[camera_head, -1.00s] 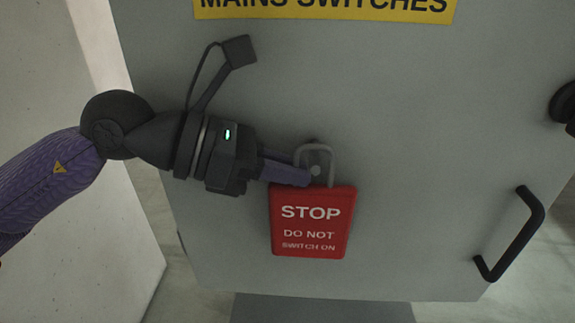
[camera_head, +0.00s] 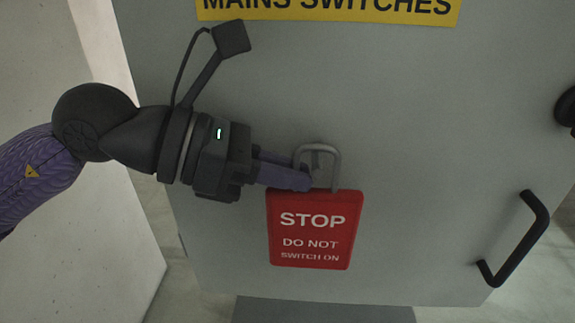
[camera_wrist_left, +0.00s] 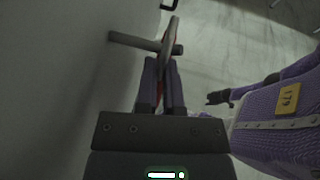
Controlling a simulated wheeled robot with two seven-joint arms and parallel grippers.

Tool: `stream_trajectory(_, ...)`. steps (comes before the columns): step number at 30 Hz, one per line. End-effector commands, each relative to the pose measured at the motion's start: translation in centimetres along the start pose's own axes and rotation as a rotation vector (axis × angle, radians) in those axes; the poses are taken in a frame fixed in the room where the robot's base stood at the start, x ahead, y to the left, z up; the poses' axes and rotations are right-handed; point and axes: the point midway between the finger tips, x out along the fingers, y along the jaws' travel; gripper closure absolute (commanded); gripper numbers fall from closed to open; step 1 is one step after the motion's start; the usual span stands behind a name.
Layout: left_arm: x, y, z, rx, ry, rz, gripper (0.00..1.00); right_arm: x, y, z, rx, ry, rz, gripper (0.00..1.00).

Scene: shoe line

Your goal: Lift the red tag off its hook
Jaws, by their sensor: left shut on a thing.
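The red tag (camera_head: 314,228), lettered STOP DO NOT SWITCH ON, hangs upright in front of the grey panel by its grey shackle (camera_head: 336,165). My left gripper (camera_head: 305,180) comes in from the left and is shut on the shackle. In the left wrist view its two fingers (camera_wrist_left: 161,85) meet at the tag, which is seen edge-on. There the hook (camera_wrist_left: 140,42) is a grey peg standing out from the panel. The shackle crosses it close to its free end, and the peg tip shows past it. The fingers partly hide the hook in the head view.
The grey panel (camera_head: 430,150) carries a yellow MAINS SWITCHES sign (camera_head: 330,8) above and a black handle (camera_head: 520,240) at lower right. A dark round part (camera_head: 567,106) shows at the right edge. A pale wall stands at left.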

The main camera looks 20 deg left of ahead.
Motion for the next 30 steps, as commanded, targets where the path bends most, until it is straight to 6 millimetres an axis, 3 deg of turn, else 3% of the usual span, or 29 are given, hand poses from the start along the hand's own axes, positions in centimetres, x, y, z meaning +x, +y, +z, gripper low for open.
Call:
stream_trajectory(14,-0.5,-3.3,-0.5,0.001,0.002,-0.001,1.00,1.8,-0.2,0.2,0.001,0.000,-0.003,0.41)
stream_trajectory(30,-1.0,-5.9,-0.6,0.001,0.000,-0.001,1.00,5.4,-0.3,0.5,0.000,-0.002,-0.003,0.41)
